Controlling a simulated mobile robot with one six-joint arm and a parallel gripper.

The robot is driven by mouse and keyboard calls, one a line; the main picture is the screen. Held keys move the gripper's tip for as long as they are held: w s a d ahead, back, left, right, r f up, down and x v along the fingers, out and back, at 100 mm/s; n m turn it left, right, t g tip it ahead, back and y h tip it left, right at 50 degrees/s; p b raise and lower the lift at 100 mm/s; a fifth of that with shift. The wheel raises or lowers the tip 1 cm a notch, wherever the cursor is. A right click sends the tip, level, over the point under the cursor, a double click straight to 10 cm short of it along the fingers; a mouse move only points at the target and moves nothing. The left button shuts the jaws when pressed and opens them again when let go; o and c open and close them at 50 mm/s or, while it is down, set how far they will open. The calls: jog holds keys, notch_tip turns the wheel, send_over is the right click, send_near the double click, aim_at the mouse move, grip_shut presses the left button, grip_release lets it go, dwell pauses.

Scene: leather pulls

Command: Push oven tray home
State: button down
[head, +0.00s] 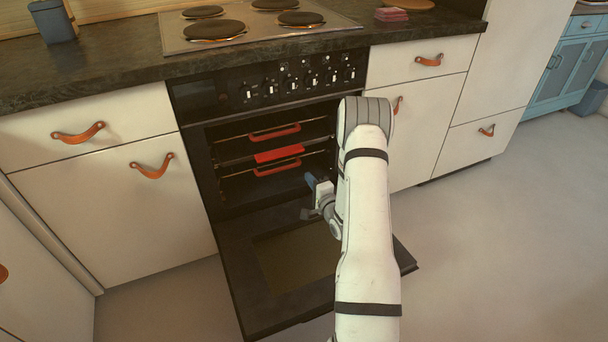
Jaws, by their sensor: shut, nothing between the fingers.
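The black oven (213,160) stands with its door (285,285) folded down. Inside, one red handle (275,132) is near the top. Lower down are a solid red bar (279,154) and another red handle (277,168) just under it; the dark tray bodies are hard to make out. I cannot tell how far each tray sticks out. My gripper (310,182), with blue at its tip, is shut and empty. It is at the oven opening, to the right of and below the lower red handle, apparently apart from it. My arm hides the oven's right edge.
White drawers and doors with orange leather pulls (152,166) flank the oven. The lowered door juts out below my arm. A hob (255,25) and dark worktop (110,62) lie above. Grey floor (500,230) is clear at right.

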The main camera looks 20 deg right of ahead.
aim_at(291, 153)
jog(key=w+b, duration=0.1)
jog(key=w, duration=0.2)
jog(key=w+b, duration=0.1)
jog(key=w, duration=0.3)
jog(key=w+b, duration=0.1)
jog(key=w, duration=0.3)
jog(key=shift+w+a, duration=0.15)
jog(key=shift+a, duration=0.2)
jog(key=shift+w, duration=0.55)
